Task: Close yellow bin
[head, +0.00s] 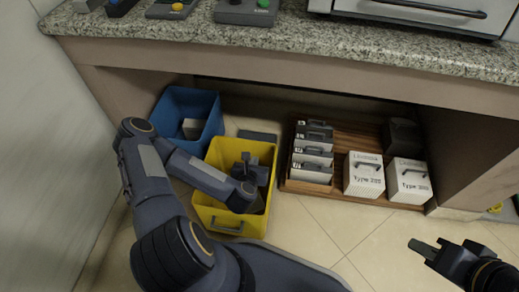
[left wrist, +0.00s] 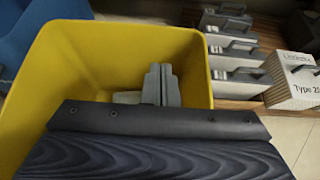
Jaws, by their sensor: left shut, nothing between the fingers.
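The yellow bin (head: 222,217) stands on the floor below the counter, its top open. It also fills much of the left wrist view (left wrist: 90,60). A dark handle (head: 227,228) shows on its near side. My left gripper (head: 258,170) is over the bin's opening. Its fingers (left wrist: 161,85) look shut and empty, seen against the bin's interior in the wrist view. My arm hides part of the bin's left side. My right gripper (head: 424,248) is at lower right, well away from the bin; its finger opening is unclear.
A blue bin (head: 204,102) stands behind and left of the yellow bin. A dark flat piece (head: 257,135) lies behind the yellow bin. On the right, a wooden rack (head: 345,136) holds several boxes, two marked Type (head: 364,174). Floor front right is clear.

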